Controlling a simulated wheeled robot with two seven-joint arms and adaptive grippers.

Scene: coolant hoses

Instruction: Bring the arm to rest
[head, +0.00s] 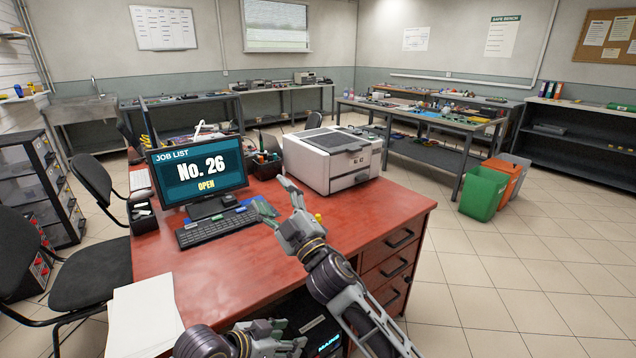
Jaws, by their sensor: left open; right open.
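My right gripper (276,197) is open and empty. It is over the red desk (330,228), in front of the white printer (333,158) and to the right of the black keyboard (215,228). Its arm reaches up from the bottom of the view. My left gripper (288,335) is low at the bottom edge of the view, near the desk's front side. It is open and nothing shows between its fingers. Most of the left arm is out of view.
White paper (143,315) lies at the desk's left front corner. Black chairs (90,275) stand at left. Green (484,193) and orange bins stand at right. The tiled floor at right is clear.

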